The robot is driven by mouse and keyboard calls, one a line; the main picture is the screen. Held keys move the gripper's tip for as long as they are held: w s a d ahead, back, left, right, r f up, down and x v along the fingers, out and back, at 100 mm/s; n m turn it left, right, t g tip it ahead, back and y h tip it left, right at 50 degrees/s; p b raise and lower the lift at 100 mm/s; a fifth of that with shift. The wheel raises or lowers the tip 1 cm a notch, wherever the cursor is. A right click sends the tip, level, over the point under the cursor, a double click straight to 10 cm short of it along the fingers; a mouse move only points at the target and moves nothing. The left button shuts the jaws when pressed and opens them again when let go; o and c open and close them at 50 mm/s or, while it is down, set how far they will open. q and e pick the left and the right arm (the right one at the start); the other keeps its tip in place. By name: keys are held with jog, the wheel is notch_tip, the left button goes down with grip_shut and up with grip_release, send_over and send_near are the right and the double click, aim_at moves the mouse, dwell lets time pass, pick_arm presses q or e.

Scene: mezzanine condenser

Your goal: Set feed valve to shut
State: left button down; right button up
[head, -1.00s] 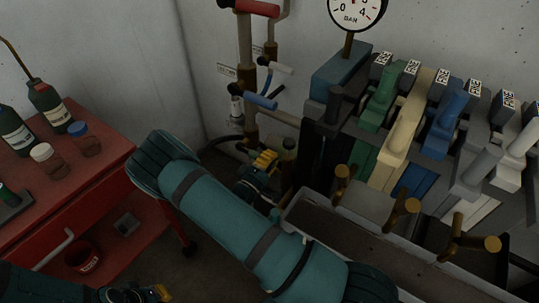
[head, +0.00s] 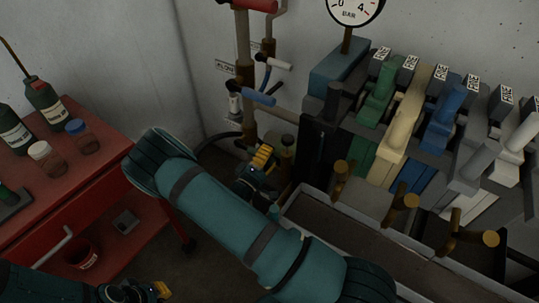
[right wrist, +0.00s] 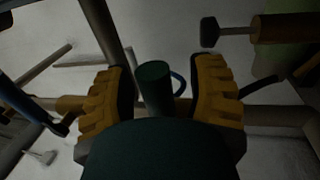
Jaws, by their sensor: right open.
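I cannot tell which one is the feed valve; the small wall tags are unreadable. My right gripper (head: 262,159) is low in front of the pipework, below the blue lever and apart from it. In the right wrist view its yellow fingers (right wrist: 160,98) are open, with a dark green cylinder (right wrist: 154,86) appearing between them; contact is unclear. My left gripper (head: 150,291) is at the bottom left, its finger opening not clear.
A red cart (head: 95,190) with bottles and jars stands at the left. A pressure gauge (head: 354,8) and a bank of coloured levers (head: 405,110) are at the right. A trough (head: 350,232) with brass taps lies in front of them, beside my right arm.

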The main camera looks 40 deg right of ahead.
jog(key=v, duration=1.1)
jog(key=shift+a, duration=0.3)
jog(key=shift+s+f, duration=0.1)
